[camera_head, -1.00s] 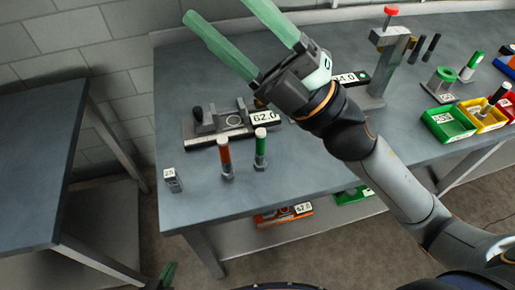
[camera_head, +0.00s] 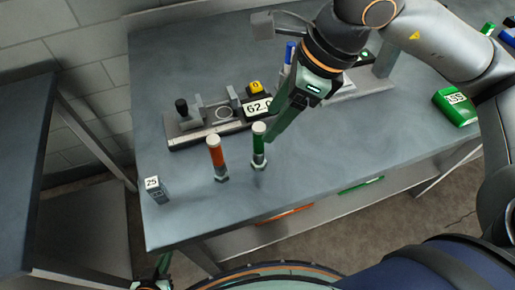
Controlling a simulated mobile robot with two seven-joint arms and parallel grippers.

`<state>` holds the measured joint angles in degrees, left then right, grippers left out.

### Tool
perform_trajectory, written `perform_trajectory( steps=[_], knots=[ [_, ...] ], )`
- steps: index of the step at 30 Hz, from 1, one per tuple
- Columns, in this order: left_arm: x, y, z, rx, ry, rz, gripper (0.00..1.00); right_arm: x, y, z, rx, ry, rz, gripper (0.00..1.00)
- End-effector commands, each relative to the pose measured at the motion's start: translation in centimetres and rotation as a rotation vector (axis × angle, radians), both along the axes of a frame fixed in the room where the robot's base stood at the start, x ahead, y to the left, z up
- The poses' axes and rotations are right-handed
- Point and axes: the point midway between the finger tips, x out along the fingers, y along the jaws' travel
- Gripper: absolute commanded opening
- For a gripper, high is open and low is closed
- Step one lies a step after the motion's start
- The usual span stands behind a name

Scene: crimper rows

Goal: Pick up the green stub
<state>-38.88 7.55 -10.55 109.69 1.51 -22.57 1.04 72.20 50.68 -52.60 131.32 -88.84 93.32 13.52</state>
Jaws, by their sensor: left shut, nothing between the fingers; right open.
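The green stub (camera_head: 259,146) stands upright on the grey table, with a pale cap on top and a nut-like foot. My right gripper (camera_head: 274,135) is open, with its green fingers pointing down just right of the stub. The fingers overlap in this view, so I cannot tell whether they touch the stub or straddle it. My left gripper (camera_head: 163,266) is shut and empty at the bottom left edge, low in front of the table and only partly in view.
An orange stub (camera_head: 215,152) stands close left of the green one. A fixture labelled 62.0 (camera_head: 198,137) lies behind both. A small block labelled 25 (camera_head: 154,187) is near the left table edge. The table front is clear.

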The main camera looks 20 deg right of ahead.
Motion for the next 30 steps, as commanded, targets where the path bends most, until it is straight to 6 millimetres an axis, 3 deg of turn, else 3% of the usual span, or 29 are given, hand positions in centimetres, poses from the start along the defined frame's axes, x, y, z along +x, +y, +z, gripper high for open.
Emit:
perform_trajectory(
  steps=[6,14,22,30],
  knots=[
    [0.0,0.0,0.1,0.000,0.000,0.000,0.00,0.5,1.5,-3.8,0.002,0.006,0.005,0.63],
    [0.0,0.0,0.2,0.000,0.001,0.000,0.00,1.0,2.2,-5.9,0.004,0.006,0.004,0.63],
    [0.0,0.0,0.7,0.000,0.001,0.000,0.00,2.1,3.0,-9.5,0.004,0.007,0.007,0.63],
    [0.0,0.0,0.7,-0.001,0.001,0.001,0.00,2.3,3.3,-10.4,0.005,0.003,0.006,0.63]
  ],
)
